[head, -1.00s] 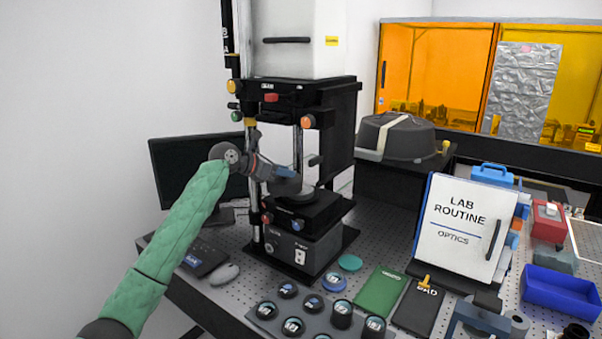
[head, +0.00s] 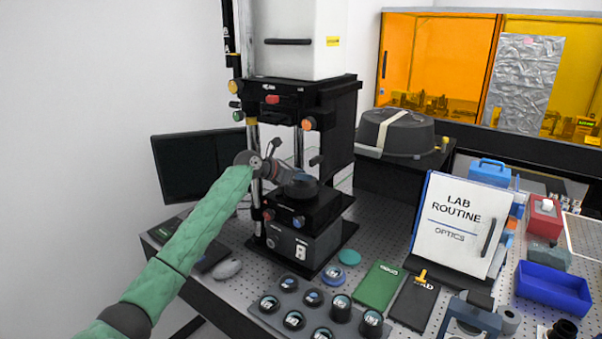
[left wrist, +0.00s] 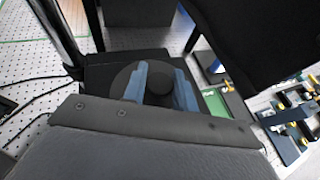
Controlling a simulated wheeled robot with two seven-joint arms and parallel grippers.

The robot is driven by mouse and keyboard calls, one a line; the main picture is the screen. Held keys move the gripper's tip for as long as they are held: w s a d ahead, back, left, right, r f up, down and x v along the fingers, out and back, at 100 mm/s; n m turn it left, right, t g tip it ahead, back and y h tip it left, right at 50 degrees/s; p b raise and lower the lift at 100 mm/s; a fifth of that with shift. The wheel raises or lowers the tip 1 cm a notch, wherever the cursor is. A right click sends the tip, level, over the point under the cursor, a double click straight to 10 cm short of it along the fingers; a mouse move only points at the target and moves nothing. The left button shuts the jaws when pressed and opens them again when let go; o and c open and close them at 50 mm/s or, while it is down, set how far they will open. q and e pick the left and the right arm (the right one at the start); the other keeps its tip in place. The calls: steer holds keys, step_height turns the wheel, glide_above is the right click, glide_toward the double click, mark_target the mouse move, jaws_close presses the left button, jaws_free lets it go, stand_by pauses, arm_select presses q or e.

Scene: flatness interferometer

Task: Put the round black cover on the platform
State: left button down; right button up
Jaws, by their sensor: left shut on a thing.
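The round black cover (head: 304,190) is a dark disc with a central knob. In the left wrist view the knob (left wrist: 159,84) is between the two blue fingertips of my left gripper, which is shut on it. In the head view my left gripper (head: 292,178) reaches in from the left and holds the cover over the black platform (head: 322,207) of the tall instrument. The cover looks level and is at or just above the platform's top; I cannot tell whether they touch. The platform's middle is hidden under the cover. My right gripper is not in view.
The instrument's upper head (head: 298,95) and columns stand close around the gripper. A monitor (head: 195,168) is at left. In front are a tray of labelled round pieces (head: 290,318), a green board (head: 379,288) and a LAB ROUTINE board (head: 455,225).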

arm_select(q)
steer(key=c, duration=1.2)
jaws_free()
steer(key=shift+o, duration=0.5)
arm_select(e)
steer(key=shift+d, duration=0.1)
arm_select(q)
steer(key=shift+s+a, duration=0.1)
steer(key=shift+a, duration=0.15)
steer(key=b+v, duration=0.4)
steer(key=v, duration=0.7)
steer(key=shift+a+r, duration=0.15)
steer(key=shift+r, duration=0.1)
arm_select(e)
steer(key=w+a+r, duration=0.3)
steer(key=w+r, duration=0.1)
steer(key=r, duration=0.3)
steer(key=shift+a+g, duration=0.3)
arm_select(q)
steer(key=shift+s, duration=0.1)
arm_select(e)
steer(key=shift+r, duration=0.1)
